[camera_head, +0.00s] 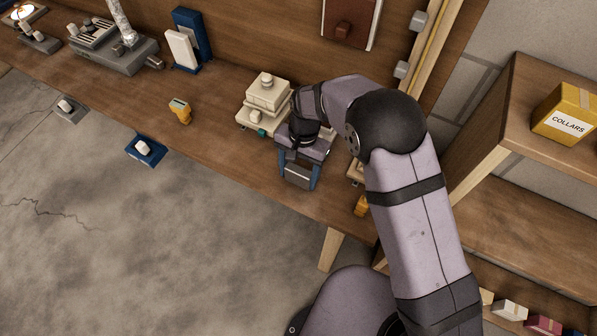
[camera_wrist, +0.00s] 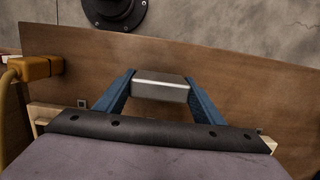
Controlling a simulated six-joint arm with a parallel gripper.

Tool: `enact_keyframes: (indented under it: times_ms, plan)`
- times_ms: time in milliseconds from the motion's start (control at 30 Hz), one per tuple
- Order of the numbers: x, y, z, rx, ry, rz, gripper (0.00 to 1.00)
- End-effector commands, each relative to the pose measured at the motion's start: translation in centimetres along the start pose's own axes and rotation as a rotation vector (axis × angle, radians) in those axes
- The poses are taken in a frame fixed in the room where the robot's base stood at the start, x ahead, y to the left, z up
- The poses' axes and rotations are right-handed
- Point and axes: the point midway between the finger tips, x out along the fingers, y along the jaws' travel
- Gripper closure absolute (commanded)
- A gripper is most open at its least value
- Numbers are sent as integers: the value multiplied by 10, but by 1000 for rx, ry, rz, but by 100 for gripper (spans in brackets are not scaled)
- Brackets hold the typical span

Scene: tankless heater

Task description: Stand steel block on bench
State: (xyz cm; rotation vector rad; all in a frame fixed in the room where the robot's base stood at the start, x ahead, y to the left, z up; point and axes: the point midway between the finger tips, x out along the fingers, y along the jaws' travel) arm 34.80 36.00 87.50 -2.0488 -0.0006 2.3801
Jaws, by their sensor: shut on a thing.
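The steel block (camera_head: 299,175) is a grey box between the two blue fingers of my gripper (camera_head: 298,182), over the front part of the wooden bench (camera_head: 228,143). In the wrist view the steel block (camera_wrist: 160,86) shows a bright metal face, its long side spanning the gap between the fingers. My gripper (camera_wrist: 160,91) is shut on it. The block looks wider than it is tall in the wrist view. I cannot tell whether its lower side touches the bench (camera_wrist: 250,90).
A cream stacked device (camera_head: 266,93) stands behind and left of my gripper. A yellow handheld tool (camera_head: 180,111) lies farther left on the bench. A yellow-orange object (camera_wrist: 38,68) is at the left of the wrist view. A shelf with a COLLARS box (camera_head: 568,115) is at right. Bench between the yellow tool and the cream device is clear.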

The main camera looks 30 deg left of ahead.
Motion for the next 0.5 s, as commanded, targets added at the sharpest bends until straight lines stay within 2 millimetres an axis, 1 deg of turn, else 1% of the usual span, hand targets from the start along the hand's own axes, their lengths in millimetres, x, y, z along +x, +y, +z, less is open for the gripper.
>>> enact_keyframes:
  times_ms: [267, 300, 367, 400, 500]
  plan:
    - [4, 0, -1, 0, 0, -1, 69]
    - [4, 0, -1, 0, 1, -1, 36]
    - [4, 0, -1, 0, 1, -1, 21]
    - [4, 0, -1, 0, 0, -1, 16]
    - [4, 0, -1, 0, 0, 0, 16]
